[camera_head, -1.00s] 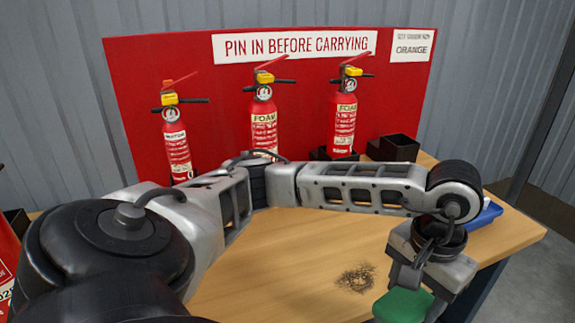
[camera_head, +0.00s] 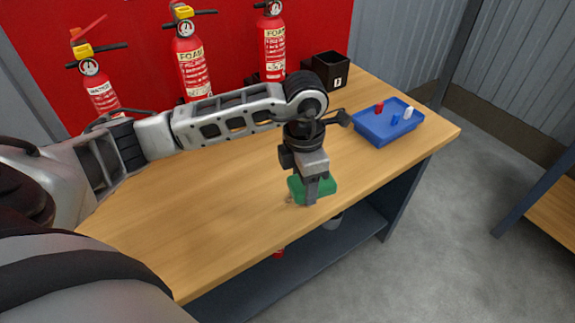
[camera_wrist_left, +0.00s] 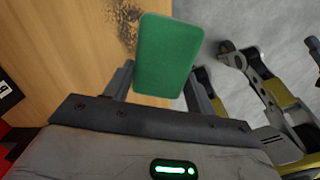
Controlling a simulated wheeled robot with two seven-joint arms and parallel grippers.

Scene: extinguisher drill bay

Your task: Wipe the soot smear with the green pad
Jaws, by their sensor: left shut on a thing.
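My left gripper (camera_head: 312,198) is shut on the green pad (camera_head: 327,187), near the front edge of the table. In the left wrist view the pad (camera_wrist_left: 168,55) sits between the two fingers. The dark, speckled soot smear (camera_wrist_left: 127,20) shows on the wood beside the pad's upper left side in that view, partly cut off by the pad. In the head view the smear is almost wholly hidden behind the gripper and pad. I cannot tell whether the pad touches the tabletop. My right gripper is not recognisable in either view.
The wooden table (camera_head: 210,225) is clear to the left of the pad. A blue tray (camera_head: 378,136) with small red, blue and white items stands to the right. A black box (camera_head: 331,69) and red extinguishers (camera_head: 190,65) stand at the back, before a red panel (camera_head: 120,25).

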